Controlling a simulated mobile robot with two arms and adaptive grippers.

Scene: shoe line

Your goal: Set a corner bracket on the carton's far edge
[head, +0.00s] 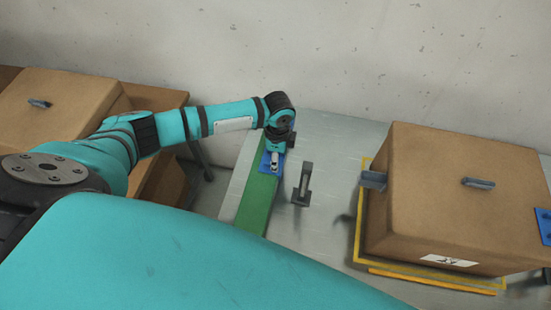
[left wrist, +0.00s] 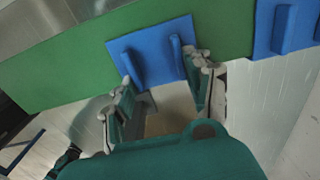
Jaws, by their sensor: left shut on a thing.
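A blue corner bracket (left wrist: 150,55) with two raised ribs lies against the green strip (left wrist: 60,65) in the left wrist view. My left gripper (left wrist: 158,76) is shut on this bracket, a finger at each side. In the head view the gripper (head: 276,160) is at the green strip's (head: 256,205) far end, partly covering the blue bracket (head: 265,161). A second blue bracket (left wrist: 285,28) is beside it on the strip. The brown carton (head: 440,190) stands at the right, apart from the gripper. A blue piece (head: 543,226) is on its right side. My right gripper is not seen.
A yellow frame (head: 358,215) surrounds the carton's base. A grey block (head: 373,180) sits at the carton's left side. A dark upright stand (head: 302,186) is between strip and carton. More cartons (head: 60,105) stand at the left. A concrete wall (head: 300,50) closes the back.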

